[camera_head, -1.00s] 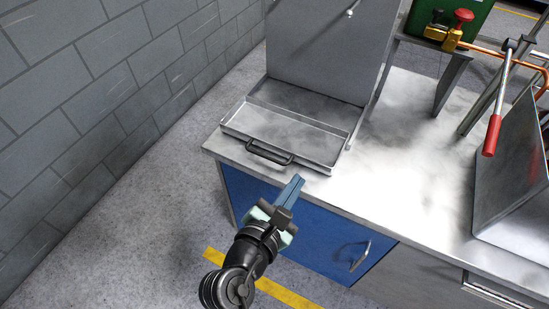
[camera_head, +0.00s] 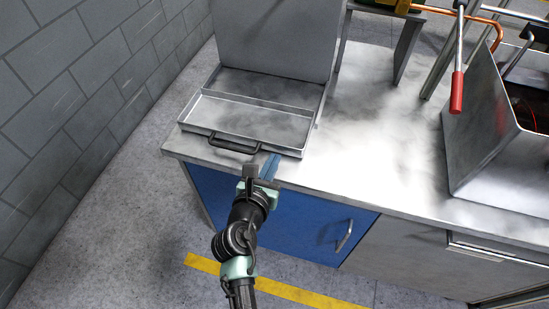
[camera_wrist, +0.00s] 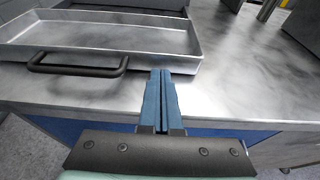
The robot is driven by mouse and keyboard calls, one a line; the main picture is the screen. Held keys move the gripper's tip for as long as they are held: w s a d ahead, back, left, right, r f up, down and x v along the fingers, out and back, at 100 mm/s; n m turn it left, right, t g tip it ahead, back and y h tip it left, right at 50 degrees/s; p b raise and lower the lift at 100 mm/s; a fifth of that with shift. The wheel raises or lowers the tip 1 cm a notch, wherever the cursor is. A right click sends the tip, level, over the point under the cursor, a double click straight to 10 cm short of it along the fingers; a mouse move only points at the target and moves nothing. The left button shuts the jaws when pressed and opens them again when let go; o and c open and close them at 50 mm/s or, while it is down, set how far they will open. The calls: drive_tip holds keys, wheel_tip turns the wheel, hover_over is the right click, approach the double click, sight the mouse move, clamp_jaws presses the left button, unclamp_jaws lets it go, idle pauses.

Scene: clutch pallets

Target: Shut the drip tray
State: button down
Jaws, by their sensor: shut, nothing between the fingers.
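The drip tray (camera_head: 247,122) is a shallow grey metal tray sticking out toward the front of the bench from under an upright metal panel. Its black bar handle (camera_head: 234,145) is on the front wall. In the wrist view the tray (camera_wrist: 110,34) fills the upper left, with the handle (camera_wrist: 78,68) at its front. My gripper (camera_head: 270,160) is shut and empty. Its blue fingertips (camera_wrist: 158,76) are just right of the handle, close to the tray's front wall. I cannot tell whether they touch it.
The metal bench top (camera_head: 375,130) is clear right of the tray. An open metal box (camera_head: 500,150) and a red-handled lever (camera_head: 456,90) stand further right. A blue cabinet door (camera_head: 285,210) is below, and a block wall (camera_head: 90,90) is at the left.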

drive_tip(key=shift+w+d, duration=0.25)
drive_tip(key=shift+w, duration=0.5)
